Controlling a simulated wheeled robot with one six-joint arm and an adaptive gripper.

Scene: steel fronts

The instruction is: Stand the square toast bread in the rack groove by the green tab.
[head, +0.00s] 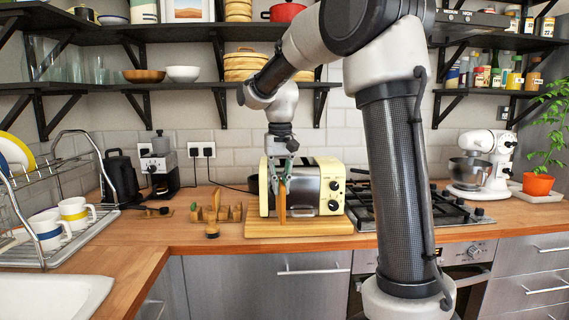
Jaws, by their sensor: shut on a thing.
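My gripper (283,178) points down in front of the cream toaster, shut on the toast bread (282,204). The bread shows as a narrow upright brown strip, seen nearly edge-on. Its lower end is close to the wooden board under the toaster; I cannot tell whether it touches. A small wooden rack (212,213) with several uprights stands on the counter to the left of the gripper and bread. Its grooves are too small to make out, and I cannot pick out a green tab on it.
The cream toaster (326,184) stands on a wooden board (320,227), just behind the bread. A black hob (450,212) lies to the right. A dish rack with mugs (76,212) stands at the left. Shelves hang above. Counter left of the wooden rack is fairly clear.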

